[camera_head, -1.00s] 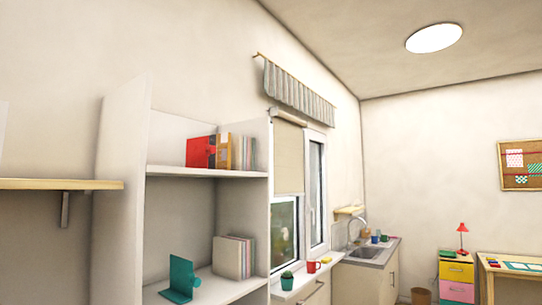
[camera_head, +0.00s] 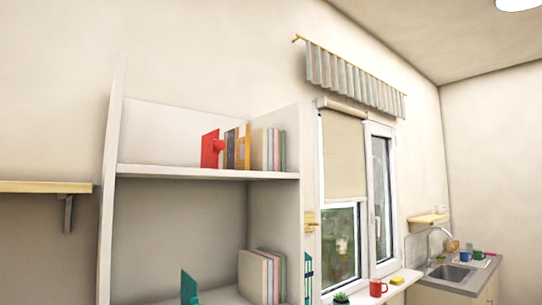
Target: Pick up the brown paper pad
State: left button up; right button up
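A white shelf unit (camera_head: 208,174) stands left of the window. On its upper shelf, a red bookend (camera_head: 210,149) is at the left of a row of upright thin items. Just right of the bookend is a brownish upright item (camera_head: 230,150), which may be the brown paper pad; it is too small to tell for sure. An orange-yellow item (camera_head: 244,147) stands beside it, with several pale books or pads (camera_head: 273,150) further right. Neither of my grippers is in view.
On the lower shelf are a teal bookend (camera_head: 189,288) and several pads (camera_head: 261,276). A wooden wall shelf (camera_head: 45,187) juts out at the left. A red mug (camera_head: 377,287) and a plant (camera_head: 341,297) are on the windowsill. A sink (camera_head: 450,273) is at the right.

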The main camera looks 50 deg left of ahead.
aim_at(236, 154)
jog(key=i, duration=3.55)
jog(key=u, duration=3.5)
